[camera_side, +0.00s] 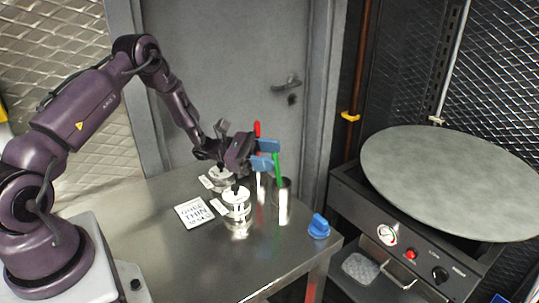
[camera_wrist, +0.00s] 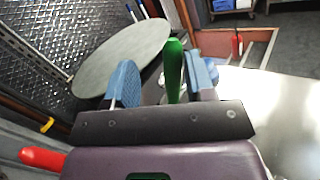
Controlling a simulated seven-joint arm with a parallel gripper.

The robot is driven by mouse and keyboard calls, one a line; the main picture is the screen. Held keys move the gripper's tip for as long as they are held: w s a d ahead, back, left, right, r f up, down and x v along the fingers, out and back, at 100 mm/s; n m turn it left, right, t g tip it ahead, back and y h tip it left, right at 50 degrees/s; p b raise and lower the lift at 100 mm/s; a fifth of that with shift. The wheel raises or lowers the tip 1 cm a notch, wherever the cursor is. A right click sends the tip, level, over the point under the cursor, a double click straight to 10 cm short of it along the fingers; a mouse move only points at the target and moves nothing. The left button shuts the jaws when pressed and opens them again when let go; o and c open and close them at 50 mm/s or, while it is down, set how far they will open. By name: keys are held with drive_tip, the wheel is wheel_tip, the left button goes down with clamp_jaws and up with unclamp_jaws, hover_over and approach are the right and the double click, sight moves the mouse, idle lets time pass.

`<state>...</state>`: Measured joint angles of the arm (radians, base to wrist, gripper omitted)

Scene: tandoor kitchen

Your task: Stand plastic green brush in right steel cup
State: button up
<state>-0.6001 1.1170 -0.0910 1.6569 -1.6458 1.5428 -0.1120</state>
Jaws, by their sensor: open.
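The green brush (camera_side: 278,168) stands nearly upright, its lower end inside the rim of the right steel cup (camera_side: 288,192). In the wrist view its green handle (camera_wrist: 174,72) rises between the two blue fingertips, with a gap visible on each side. My gripper (camera_side: 265,154) is open around the upper part of the handle; it also shows in the wrist view (camera_wrist: 160,82). A red handle (camera_side: 257,129) stands just left, partly hidden behind my gripper, and also shows at the wrist view's lower left (camera_wrist: 42,160). The brush's lower end is hidden.
Two labelled containers, one nearer (camera_side: 237,205) and one farther (camera_side: 220,180), stand left of the cup. A printed white card (camera_side: 194,212) lies on the steel table (camera_side: 185,255). A blue object (camera_side: 319,226) sits near the right edge. A round griddle (camera_side: 450,180) stands beyond.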

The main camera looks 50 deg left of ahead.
drive_tip(key=v, duration=1.2)
drive_tip(key=shift+s+a, duration=0.2)
drive_tip(key=shift+a, duration=0.05)
drive_tip(key=s+d+r+m+g+y, duration=0.2)
drive_tip(key=s+d+m+g+y, duration=0.2)
drive_tip(key=s+d+m+g, duration=0.5)
drive_tip(key=s+d+r+m+t+y, duration=0.1)
drive_tip(key=s+d+r+m+y, duration=0.1)
drive_tip(key=r, duration=0.4)
drive_tip(key=s+d+r+m+t+y, duration=0.1)
drive_tip(key=s+d+r+m+y, duration=0.2)
drive_tip(key=r+m, duration=0.4)
drive_tip(key=s+d+r+m+t+y, duration=0.1)
drive_tip(key=s+d+r+m+y, duration=0.2)
drive_tip(key=s+r+m+y, duration=0.1)
wheel_tip(320, 180, up, 3)
drive_tip(key=shift+s+d+f+y, duration=0.15)
drive_tip(key=shift+s+y, duration=0.3)
drive_tip(key=shift+y, duration=0.65)
